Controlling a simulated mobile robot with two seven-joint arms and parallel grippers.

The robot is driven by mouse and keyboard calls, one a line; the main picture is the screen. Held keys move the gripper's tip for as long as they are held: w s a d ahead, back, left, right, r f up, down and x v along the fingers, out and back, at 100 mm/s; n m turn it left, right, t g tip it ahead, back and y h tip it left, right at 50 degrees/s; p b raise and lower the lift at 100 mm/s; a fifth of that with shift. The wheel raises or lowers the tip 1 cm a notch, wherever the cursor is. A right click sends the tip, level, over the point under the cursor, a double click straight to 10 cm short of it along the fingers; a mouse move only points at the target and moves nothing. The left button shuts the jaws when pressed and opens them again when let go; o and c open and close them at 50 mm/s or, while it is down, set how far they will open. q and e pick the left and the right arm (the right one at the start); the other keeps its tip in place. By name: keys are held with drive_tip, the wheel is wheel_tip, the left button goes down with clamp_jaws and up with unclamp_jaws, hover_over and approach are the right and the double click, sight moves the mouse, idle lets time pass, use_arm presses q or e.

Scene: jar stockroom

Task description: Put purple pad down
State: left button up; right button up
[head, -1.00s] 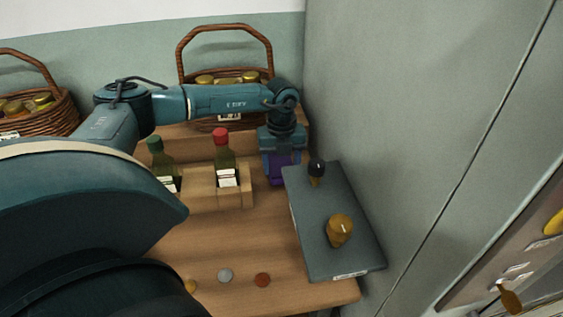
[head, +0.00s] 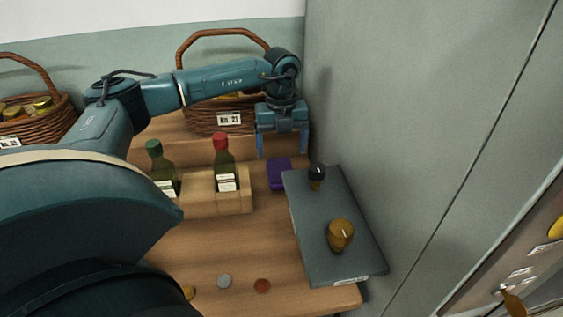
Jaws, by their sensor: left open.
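The purple pad (head: 279,172) lies on the wooden table, between the wooden bottle holder and the grey board. Its right side is close to the board's edge; I cannot tell whether they touch. My left gripper (head: 281,152) is open and empty, with its two blue fingers pointing down above and behind the pad. The gripper is apart from the pad. My right gripper is not in view.
The grey board (head: 315,240) carries a dark-topped stopper (head: 317,175) and an amber jar (head: 340,235). Baskets stand behind. A grey wall is close on the right.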

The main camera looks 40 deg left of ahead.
use_arm(q)
wheel_tip(320, 180, up, 5)
idle(0.7)
